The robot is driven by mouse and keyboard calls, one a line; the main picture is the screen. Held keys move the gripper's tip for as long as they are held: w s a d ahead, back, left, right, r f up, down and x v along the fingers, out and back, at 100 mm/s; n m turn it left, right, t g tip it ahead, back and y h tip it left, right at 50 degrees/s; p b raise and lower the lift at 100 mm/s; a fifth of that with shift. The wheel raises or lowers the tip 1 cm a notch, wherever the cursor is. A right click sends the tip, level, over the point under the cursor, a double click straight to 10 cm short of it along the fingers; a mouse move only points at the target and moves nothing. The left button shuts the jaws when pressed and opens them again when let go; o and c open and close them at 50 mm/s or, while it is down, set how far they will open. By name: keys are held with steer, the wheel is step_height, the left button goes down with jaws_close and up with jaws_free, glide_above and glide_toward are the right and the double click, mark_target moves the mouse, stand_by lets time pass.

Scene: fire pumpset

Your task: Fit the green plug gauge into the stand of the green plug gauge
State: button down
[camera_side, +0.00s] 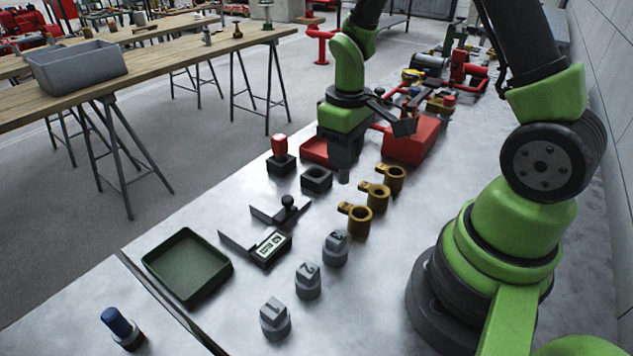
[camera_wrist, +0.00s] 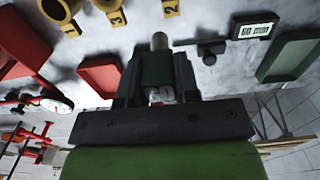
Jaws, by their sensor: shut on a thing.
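My gripper (camera_side: 343,150) points down over the bench and is shut on the green plug gauge. In the wrist view the gauge's green handle (camera_wrist: 157,68) sits between the two dark fingers (camera_wrist: 157,85), with its pale metal end (camera_wrist: 160,41) beyond the fingertips. In the side view the fingers hide the handle, and only the grey end (camera_side: 343,175) shows below them. The empty dark square stand (camera_side: 316,179) is just left of that end, which is apart from it. The stand cannot be made out in the wrist view.
A red-handled gauge (camera_side: 279,147) stands in its own dark block to the left. Brass rings (camera_side: 375,194) line the right. A red tray (camera_side: 318,152) and red box (camera_side: 411,140) are behind.

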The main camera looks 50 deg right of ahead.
steer(key=w+d+r, duration=0.3)
steer(key=w+d, duration=0.1)
steer(key=w, duration=0.5)
step_height(320, 180, down, 10)
steer(key=shift+d, duration=0.15)
steer(key=shift+f, duration=0.1)
steer(key=c, duration=0.8)
jaws_free()
steer(key=shift+c, duration=0.2)
